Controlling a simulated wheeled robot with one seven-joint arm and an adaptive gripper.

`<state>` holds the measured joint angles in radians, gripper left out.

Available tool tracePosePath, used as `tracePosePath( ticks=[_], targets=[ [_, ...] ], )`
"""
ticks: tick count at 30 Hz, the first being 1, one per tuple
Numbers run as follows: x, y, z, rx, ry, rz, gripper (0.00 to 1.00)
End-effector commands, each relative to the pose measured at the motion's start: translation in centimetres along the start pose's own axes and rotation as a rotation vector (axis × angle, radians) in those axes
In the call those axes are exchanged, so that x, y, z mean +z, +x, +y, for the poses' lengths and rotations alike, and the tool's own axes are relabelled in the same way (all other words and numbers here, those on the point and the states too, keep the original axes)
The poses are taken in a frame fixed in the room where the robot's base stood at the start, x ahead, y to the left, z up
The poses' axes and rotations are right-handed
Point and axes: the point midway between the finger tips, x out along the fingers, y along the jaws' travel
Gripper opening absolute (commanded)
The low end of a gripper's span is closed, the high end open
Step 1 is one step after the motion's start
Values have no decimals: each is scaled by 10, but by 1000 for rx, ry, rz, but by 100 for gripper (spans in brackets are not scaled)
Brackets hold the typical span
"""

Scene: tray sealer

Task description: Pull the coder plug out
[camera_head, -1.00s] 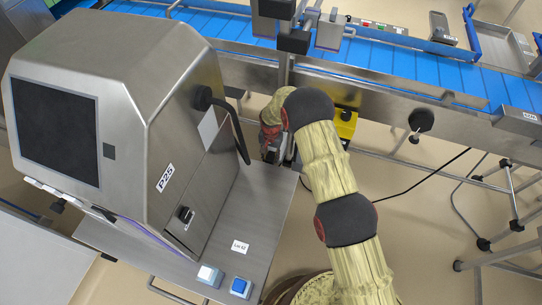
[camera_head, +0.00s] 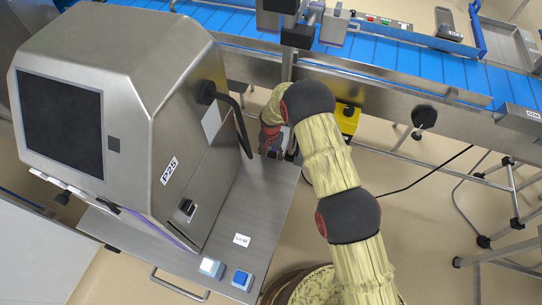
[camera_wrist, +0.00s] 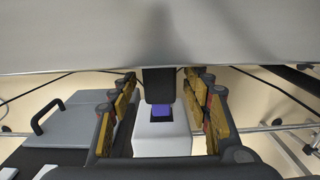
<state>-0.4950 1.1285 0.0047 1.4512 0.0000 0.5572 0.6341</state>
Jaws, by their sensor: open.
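In the wrist view, a dark block (camera_wrist: 158,86) hangs between the fingers of my gripper (camera_wrist: 160,78). Just below it in the picture is a small purple piece (camera_wrist: 161,111) on top of a white box (camera_wrist: 162,139). I cannot tell for certain which of these is the coder plug. My gripper is open, its yellow-padded fingers standing left and right of the dark block with gaps visible. In the head view, my gripper is mostly hidden behind my arm, between the tray sealer (camera_head: 178,100) and the conveyor (camera_head: 395,65); no plug shows there.
The sealer's side shelf (camera_head: 262,200) carries a white button (camera_head: 211,267) and a blue button (camera_head: 241,280). A yellow box (camera_head: 348,119) sits under the conveyor edge. A black cable (camera_head: 425,175) runs over the floor at right. A grey handled case (camera_wrist: 70,118) is left in the wrist view.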

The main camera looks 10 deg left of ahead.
Motion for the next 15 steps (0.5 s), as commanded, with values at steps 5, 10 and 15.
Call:
tracePosePath(
  ticks=[5,10,15],
  targets=[
    [0,-2,0,0,0,1,48],
    [-1,-20,-1,-1,0,2,48],
    [-1,-54,-1,-2,0,2,48]
  ],
)
